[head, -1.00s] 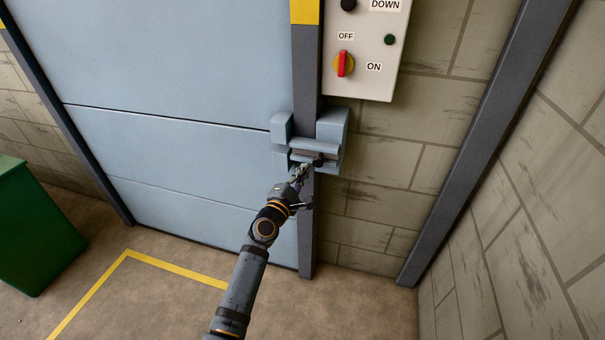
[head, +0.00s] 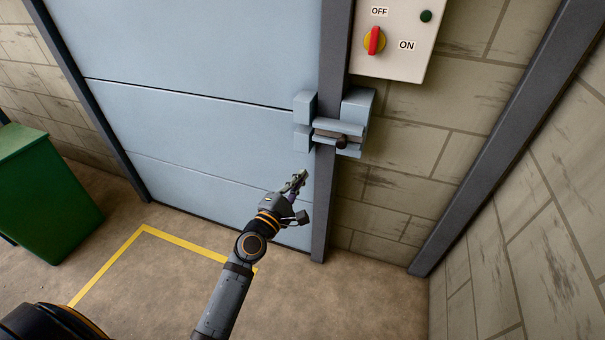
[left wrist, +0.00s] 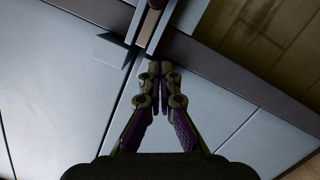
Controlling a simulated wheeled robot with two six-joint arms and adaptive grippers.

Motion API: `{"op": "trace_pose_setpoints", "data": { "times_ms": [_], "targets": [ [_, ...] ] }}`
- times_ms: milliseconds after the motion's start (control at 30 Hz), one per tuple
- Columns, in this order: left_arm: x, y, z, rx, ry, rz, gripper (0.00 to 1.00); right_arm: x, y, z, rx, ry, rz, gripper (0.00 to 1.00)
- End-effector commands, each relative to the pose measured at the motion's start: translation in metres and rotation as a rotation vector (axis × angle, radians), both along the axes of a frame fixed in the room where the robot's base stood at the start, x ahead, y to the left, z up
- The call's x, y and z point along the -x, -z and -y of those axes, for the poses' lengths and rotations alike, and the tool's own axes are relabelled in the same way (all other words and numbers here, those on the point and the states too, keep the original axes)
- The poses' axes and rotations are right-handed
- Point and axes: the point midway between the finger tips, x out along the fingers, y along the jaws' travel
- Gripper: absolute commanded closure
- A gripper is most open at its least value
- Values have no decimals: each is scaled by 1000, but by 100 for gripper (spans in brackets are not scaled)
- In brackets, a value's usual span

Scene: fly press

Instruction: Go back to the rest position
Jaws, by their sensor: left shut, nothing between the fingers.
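My left gripper (head: 299,178) is shut and empty in the head view, in front of the blue-grey door panel (head: 200,110). It is below and left of the latch (head: 338,132) on the door post, apart from it. The latch has a bar with a dark round knob (head: 341,142) at its right part. In the left wrist view the fingertips (left wrist: 160,68) are together, with part of the latch (left wrist: 158,22) just beyond them at the top. My right gripper is not in view.
A control box (head: 395,40) with a red switch (head: 374,41) hangs above the latch. A green bin (head: 45,195) stands at the left. A yellow line (head: 185,243) marks the floor. A dark column (head: 480,160) and block wall (head: 530,230) bound the right. The space around my gripper is free.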

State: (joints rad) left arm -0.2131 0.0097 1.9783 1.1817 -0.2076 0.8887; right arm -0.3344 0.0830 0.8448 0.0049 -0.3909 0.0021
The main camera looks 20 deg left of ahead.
Motion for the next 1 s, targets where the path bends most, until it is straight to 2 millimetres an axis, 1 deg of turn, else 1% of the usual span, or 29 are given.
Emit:
{"op": "trace_pose_setpoints", "data": {
  "times_ms": [167,233,267,367,400,467,500,567,600,667,700,767,800,867,900,967,1000],
  "targets": [
    [0,1,0,-3,0,-2,100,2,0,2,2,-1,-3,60],
    [-1,13,0,-35,-2,-21,100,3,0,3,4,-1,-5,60],
    [-1,24,0,-62,-2,-38,100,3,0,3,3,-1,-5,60],
    [2,85,-1,-231,1,-135,100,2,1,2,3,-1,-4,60],
    [7,119,-2,-323,10,-187,100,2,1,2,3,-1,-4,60],
    [19,172,-5,-478,37,-269,100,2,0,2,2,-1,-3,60],
    [29,207,-8,-581,63,-322,100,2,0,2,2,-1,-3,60],
    [49,257,-13,-731,112,-400,100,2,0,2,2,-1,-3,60],
    [66,289,-17,-829,153,-448,100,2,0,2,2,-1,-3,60],
    [93,335,-23,-972,227,-518,100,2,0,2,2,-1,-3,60],
    [114,364,-28,-1063,282,-562,100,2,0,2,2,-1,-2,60],
    [149,405,-36,-1195,378,-622,100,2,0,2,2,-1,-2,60],
    [173,429,-42,-1278,447,-659,100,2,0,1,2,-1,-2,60],
    [209,460,-51,-1390,551,-702,100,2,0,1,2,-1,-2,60],
    [232,477,-56,-1455,621,-726,100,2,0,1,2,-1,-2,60],
    [265,498,-64,-1538,722,-753,100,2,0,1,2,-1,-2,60],
    [285,510,-69,-1586,787,-768,100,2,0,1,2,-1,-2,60]
  ]
}}
